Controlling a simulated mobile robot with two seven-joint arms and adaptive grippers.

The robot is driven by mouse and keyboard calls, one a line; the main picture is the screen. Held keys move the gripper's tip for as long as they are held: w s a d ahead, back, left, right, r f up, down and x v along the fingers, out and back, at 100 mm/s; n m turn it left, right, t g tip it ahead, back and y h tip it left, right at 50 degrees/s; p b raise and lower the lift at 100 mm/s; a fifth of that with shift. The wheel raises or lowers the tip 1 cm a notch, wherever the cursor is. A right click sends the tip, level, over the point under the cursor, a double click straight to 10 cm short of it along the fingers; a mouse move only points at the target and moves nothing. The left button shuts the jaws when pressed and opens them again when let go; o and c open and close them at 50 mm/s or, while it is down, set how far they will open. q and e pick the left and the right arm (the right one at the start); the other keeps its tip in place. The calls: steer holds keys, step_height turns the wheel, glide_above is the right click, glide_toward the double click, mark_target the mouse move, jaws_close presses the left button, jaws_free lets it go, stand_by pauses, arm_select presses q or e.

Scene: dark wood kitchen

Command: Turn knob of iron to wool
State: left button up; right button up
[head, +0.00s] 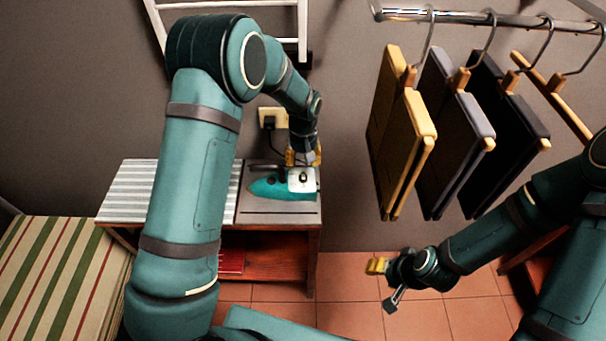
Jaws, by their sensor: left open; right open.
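A teal iron (268,188) with a white rear part lies flat on the grey right-hand section of a small side table (280,211). A small dark round part, which looks like the knob (303,179), shows on the white area. My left gripper (304,160) is open, with its yellow fingertips right above the white part of the iron. I cannot tell whether they touch the knob. My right gripper (384,283) is open and empty over the tiled floor, well apart from the iron.
Trousers in yellow (400,135), grey (450,125) and black hang from a metal rail (480,17) at the right. A wall socket (272,117) with a plug is behind the iron. A striped cushion (60,280) is at lower left. The tiled floor right of the table is clear.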

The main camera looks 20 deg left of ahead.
mark_target(303, 173)
arm_select(q)
step_height(303, 173, down, 7)
steer(key=shift+f, duration=0.1)
steer(key=shift+o, duration=0.2)
jaws_close()
